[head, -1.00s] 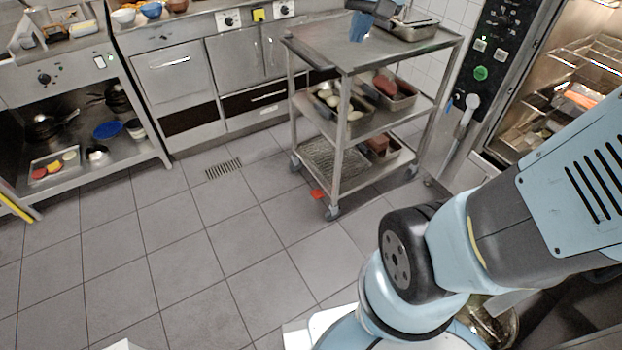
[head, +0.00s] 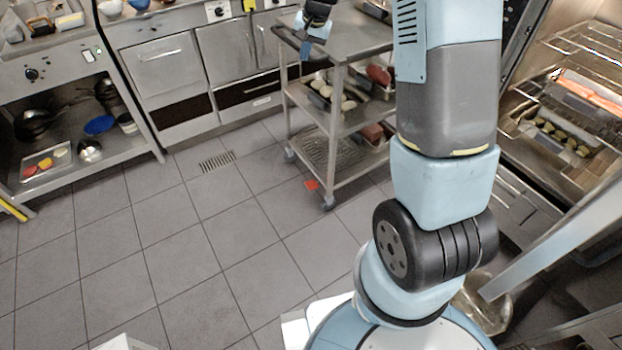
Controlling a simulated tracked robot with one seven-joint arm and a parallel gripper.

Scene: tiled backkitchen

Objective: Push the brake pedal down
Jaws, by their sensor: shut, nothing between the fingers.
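The brake pedal (head: 312,184) is a small red tab low at the front wheel of the steel trolley (head: 362,44), just above the floor tiles. It is in plain view, and nothing touches it. My gripper (head: 306,50) is at the top of the head view, in front of the trolley's left end near its push handle. Its fingers are shut, point down and hold nothing. It appears well above the pedal and apart from it. My arm hides the right part of the trolley.
The tiled floor (head: 180,250) left of the trolley is clear, with a drain grate (head: 217,161) in it. Steel counters (head: 165,85) line the back. An open oven (head: 570,130) with racks stands at the right. The trolley's shelves carry pans with food.

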